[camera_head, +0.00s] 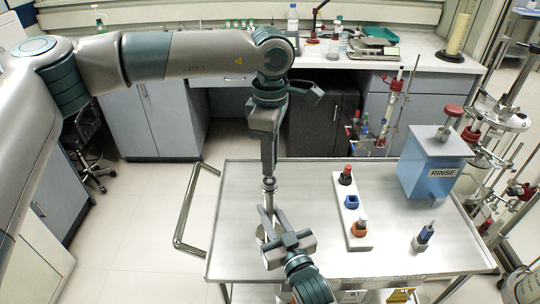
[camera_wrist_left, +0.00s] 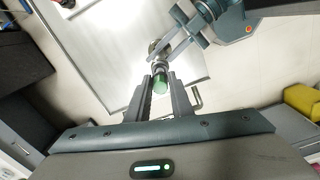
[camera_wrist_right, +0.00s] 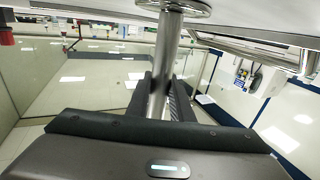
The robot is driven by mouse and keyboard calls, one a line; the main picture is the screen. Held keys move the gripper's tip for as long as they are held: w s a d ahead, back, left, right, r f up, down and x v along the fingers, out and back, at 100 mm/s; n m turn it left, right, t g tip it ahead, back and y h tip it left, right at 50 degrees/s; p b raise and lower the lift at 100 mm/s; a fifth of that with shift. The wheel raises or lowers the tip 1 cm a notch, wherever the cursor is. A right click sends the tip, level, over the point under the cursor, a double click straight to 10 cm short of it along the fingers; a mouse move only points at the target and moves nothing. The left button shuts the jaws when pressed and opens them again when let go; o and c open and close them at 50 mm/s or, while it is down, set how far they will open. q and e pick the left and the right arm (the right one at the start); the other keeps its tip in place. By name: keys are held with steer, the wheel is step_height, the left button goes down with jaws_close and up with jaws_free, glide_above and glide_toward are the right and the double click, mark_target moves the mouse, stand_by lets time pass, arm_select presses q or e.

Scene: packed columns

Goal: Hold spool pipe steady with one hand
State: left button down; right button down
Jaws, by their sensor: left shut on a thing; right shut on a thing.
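The spool pipe (camera_head: 269,196) is a slim metal tube, upright at the left part of the steel cart. In the right wrist view the pipe (camera_wrist_right: 164,62) runs between my right gripper's fingers, with a round flange (camera_wrist_right: 175,7) at the picture's top. My right gripper (camera_head: 268,218) is shut around it. My left gripper (camera_head: 268,178) points down from above and is shut at the pipe's upper end. In the left wrist view a green round end piece (camera_wrist_left: 160,84) sits between its fingers; whether it belongs to the pipe I cannot tell.
The steel cart (camera_head: 300,180) has a white rack (camera_head: 341,190) with red, blue and orange-collared items. A blue RINSE box (camera_head: 433,165) stands at the back right, and a small dark-blue-topped piece (camera_head: 424,236) in front of it.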

arm_select(q)
steer(key=shift+f, duration=1.3)
steer(key=c, duration=1.5)
jaws_free()
steer(key=shift+r, duration=0.1)
step_height(320, 180, up, 12)
steer(key=shift+f, duration=0.1)
arm_select(e)
steer(key=c, duration=1.5)
jaws_free()
